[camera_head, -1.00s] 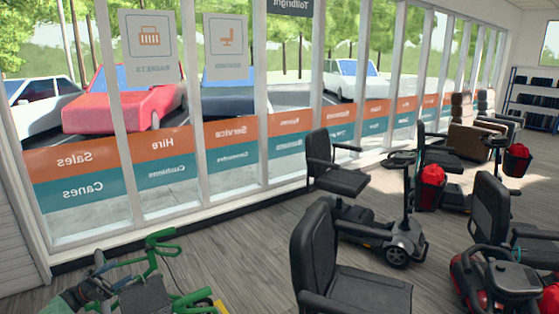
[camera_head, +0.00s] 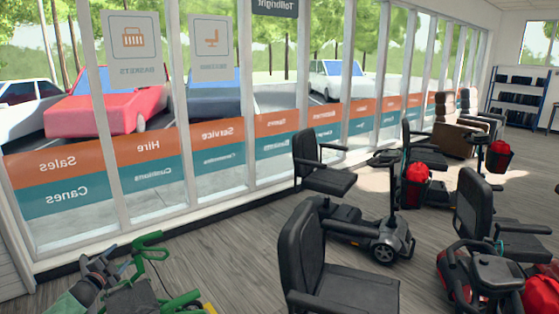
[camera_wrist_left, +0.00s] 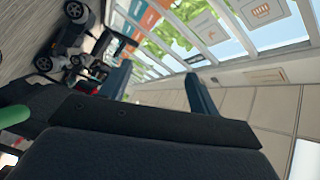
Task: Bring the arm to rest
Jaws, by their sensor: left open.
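My left gripper (camera_head: 100,264) is at the lower left of the head view, open, with nothing seen between its fingers. It is close to a green tubular frame (camera_head: 150,247), and I cannot tell whether they touch. In the left wrist view the picture is tilted, with a dark bar (camera_wrist_left: 140,118) and a large dark rounded surface across the lower part. A green rounded piece (camera_wrist_left: 14,116) shows at its left edge. My right gripper is in neither view.
A black seat (camera_head: 310,250) stands front centre, with a grey scooter (camera_head: 385,243) behind it. A red scooter (camera_head: 480,280) is at the right. Windows with orange and teal bands (camera_head: 140,165) line the left. Bare wood floor (camera_head: 220,260) lies between the green frame and the seat.

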